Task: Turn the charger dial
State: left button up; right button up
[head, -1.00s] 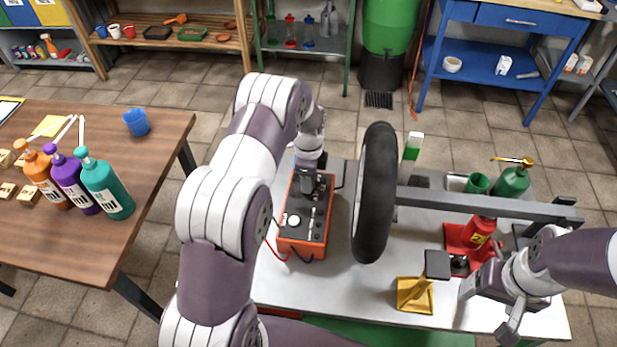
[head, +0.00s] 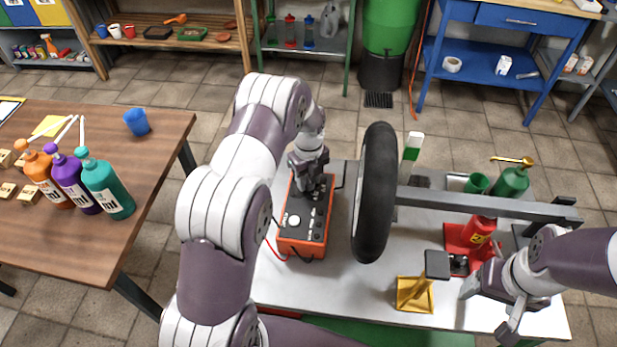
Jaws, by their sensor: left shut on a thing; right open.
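The charger (head: 302,240) is an orange box with a dark top panel, standing on the white workbench left of the black tire. A white round knob (head: 293,221) and small controls show on its panel. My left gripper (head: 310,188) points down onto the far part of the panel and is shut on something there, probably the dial. The gripper hides the dial, so its angle cannot be seen. My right gripper (head: 489,306) is open and empty at the right front of the bench, beside the yellow stand.
The tire (head: 376,195) stands upright close right of the charger, on a grey bar (head: 480,204). A red jack (head: 474,239), a yellow stand (head: 414,294) and a green oil can (head: 512,181) are further right. Red and black cables lie by the charger.

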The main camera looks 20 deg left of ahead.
aim_at(309, 179)
pick_arm(q)
jog(key=shift+w+r+m, duration=0.15)
jog(key=shift+w+m, duration=0.05)
jog(key=shift+m, duration=0.3)
jog(key=o, duration=1)
jog(key=shift+o, duration=0.2)
jog(key=shift+s, duration=0.1)
notch_tip(309, 179, up, 13)
jog(key=b, duration=0.1)
jog(key=shift+f, duration=0.2)
jog(key=shift+f, duration=0.1)
